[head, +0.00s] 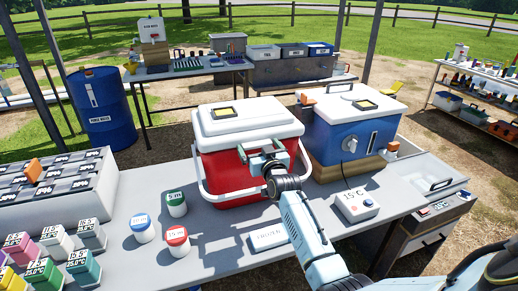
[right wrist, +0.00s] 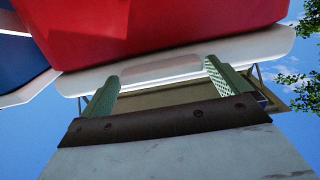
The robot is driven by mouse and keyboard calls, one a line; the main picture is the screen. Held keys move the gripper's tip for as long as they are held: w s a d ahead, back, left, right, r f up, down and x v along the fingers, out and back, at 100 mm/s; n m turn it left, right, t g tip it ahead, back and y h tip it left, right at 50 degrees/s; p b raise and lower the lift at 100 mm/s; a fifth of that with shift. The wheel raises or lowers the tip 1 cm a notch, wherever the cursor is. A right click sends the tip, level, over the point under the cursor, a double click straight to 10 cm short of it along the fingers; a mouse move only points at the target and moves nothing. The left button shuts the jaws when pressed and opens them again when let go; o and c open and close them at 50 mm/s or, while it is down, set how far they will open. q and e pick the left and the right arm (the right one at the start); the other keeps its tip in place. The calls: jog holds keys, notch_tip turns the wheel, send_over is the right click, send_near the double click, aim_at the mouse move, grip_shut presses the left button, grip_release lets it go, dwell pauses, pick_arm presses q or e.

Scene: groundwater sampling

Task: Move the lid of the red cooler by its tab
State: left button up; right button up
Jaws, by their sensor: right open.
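The red cooler (head: 228,172) stands on the grey table with its white lid (head: 270,121) lying on top. My right gripper (head: 262,148) is at the front of the cooler, just under the lid's front edge. In the right wrist view my right gripper (right wrist: 162,84) is open, its two green fingers apart. The white lid edge (right wrist: 270,50) and a pale tab-like panel (right wrist: 160,69) lie across the gap between the fingers, and the red body (right wrist: 180,25) fills the top. I cannot tell whether the fingers touch the lid. My left gripper is not in view.
A blue cooler (head: 333,140) stands close on the right. A white 15 C box (head: 357,205) is right of my arm. Several small jars (head: 177,204) stand left of the red cooler. A rack of dark-labelled boxes (head: 85,205) is at the left.

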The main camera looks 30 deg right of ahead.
jog(key=shift+w+d, duration=0.1)
jog(key=shift+w, duration=0.25)
jog(key=c, duration=1.1)
